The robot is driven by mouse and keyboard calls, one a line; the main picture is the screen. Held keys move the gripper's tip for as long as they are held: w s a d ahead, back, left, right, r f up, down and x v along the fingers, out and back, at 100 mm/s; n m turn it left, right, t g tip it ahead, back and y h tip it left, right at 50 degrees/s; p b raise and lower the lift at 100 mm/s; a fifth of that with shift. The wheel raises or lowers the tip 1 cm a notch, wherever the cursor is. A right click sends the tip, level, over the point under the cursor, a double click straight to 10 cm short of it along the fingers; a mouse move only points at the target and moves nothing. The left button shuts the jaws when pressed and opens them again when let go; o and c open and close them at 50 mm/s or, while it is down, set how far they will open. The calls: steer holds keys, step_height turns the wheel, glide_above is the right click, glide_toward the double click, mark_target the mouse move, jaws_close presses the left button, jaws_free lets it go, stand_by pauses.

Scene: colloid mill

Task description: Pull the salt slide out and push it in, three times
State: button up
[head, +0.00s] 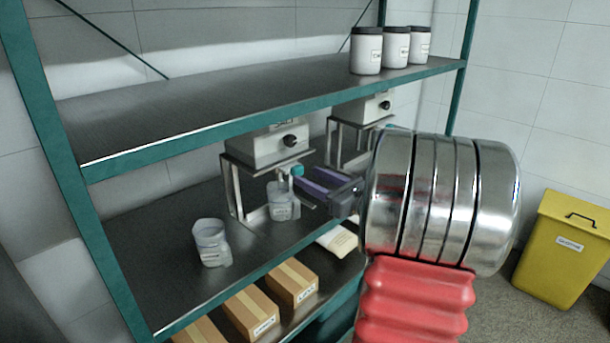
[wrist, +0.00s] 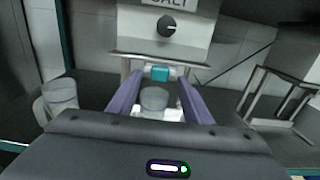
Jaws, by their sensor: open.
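The salt dispenser (wrist: 165,27), a grey box with a black knob and a label reading SALT, stands on a metal frame; it also shows in the head view (head: 268,146). The salt slide's teal end (wrist: 160,74) sticks out under the box; it also shows in the head view (head: 297,170). My gripper (wrist: 160,82) is open, its purple fingers on either side of the teal end in the wrist view. I cannot tell whether they touch it. In the head view my gripper (head: 305,182) is right at the slide. A clear cup (head: 282,203) stands below the dispenser.
A second dispenser (head: 366,109) stands behind to the right on the same shelf. Another cup (head: 210,243) is at the left. The upper shelf's edge (head: 250,122) runs above. Boxes (head: 292,283) lie below, and a yellow bin (head: 566,250) stands at right.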

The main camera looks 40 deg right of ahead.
mark_target(300, 172)
steer(key=shift+w, duration=1.55)
steer(key=shift+c, duration=0.7)
jaws_close()
